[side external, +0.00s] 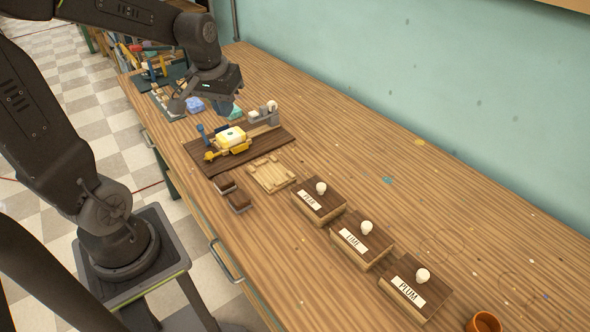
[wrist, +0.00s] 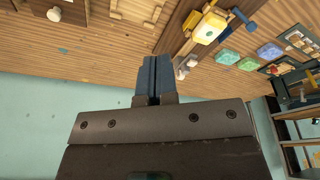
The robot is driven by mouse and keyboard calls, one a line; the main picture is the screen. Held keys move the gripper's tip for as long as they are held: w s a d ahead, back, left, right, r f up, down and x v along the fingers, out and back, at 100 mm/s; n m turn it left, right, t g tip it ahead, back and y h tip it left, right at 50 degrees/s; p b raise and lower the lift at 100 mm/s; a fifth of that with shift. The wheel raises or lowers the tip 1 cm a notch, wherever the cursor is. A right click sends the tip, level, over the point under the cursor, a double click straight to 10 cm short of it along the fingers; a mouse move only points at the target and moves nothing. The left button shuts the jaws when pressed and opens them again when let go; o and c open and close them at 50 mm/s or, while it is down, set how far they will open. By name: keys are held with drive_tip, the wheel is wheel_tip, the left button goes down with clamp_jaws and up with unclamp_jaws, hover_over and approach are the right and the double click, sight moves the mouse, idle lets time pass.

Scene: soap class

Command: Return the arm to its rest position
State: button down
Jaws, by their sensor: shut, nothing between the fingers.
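My gripper (side external: 226,106) hangs over the far part of the wooden bench, above the bench top, with my arm reaching in from the left. In the wrist view its blue fingers (wrist: 154,75) are together with nothing between them. A pale yellow block (side external: 231,137) sits in a yellow and blue fixture on a dark board (side external: 203,163), nearer the camera than my gripper. The block also shows in the wrist view (wrist: 208,28), off to the right of the fingers.
Three wooden boxes with white knobs, labelled PEAR (side external: 320,200), LIME (side external: 362,240) and PLUM (side external: 415,287), line the near bench. A light wooden tray (side external: 270,174), small brown blocks (side external: 238,200) and an orange cup (side external: 484,322) stand nearby. The right side is mostly clear.

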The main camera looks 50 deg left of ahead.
drive_tip(key=s+d+r+m+t, duration=0.1)
drive_tip(key=s+d+m, duration=0.1)
drive_tip(key=d, duration=0.3)
drive_tip(key=s+d+r+m+t, duration=0.1)
drive_tip(key=s+d+r+m, duration=0.1)
drive_tip(key=s+d, duration=0.1)
drive_tip(key=s+d+r+m+t+h, duration=0.1)
drive_tip(key=s+d+r+m, duration=0.1)
drive_tip(key=d, duration=0.4)
drive_tip(key=shift+s+d, duration=0.35)
drive_tip(key=shift+s, duration=0.45)
drive_tip(key=shift+r, duration=0.1)
idle(0.8)
